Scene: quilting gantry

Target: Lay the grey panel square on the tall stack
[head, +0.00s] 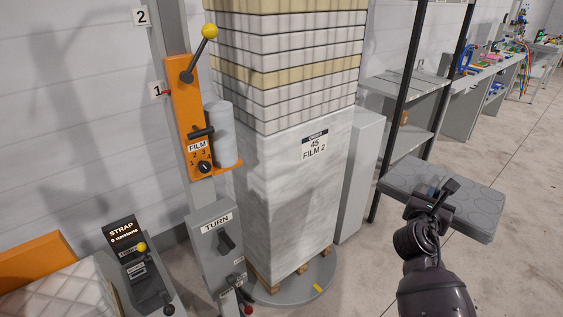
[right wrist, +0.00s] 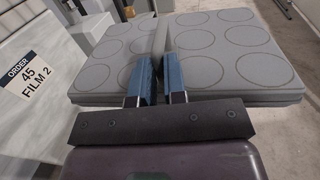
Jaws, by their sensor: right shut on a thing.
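The grey panel (head: 473,207) is a thick flat slab with large round outlines on its top face and a raised rib across its middle. My right gripper (head: 437,195) is shut on this rib and holds the panel clear of the floor, right of the stack. In the right wrist view, the panel (right wrist: 235,62) spreads to both sides of the blue fingers (right wrist: 161,78). The tall stack (head: 300,95) stands on a round turntable; its top is beyond the upper picture edge. My left gripper is not in view.
White film wraps the stack's lower part, labelled "45 FILM 2" (head: 314,147). An orange film carriage (head: 186,112) with levers and a TURN box (head: 214,240) stand left of it. A black-posted shelf (head: 405,85) stands behind the panel. Floor at right is open.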

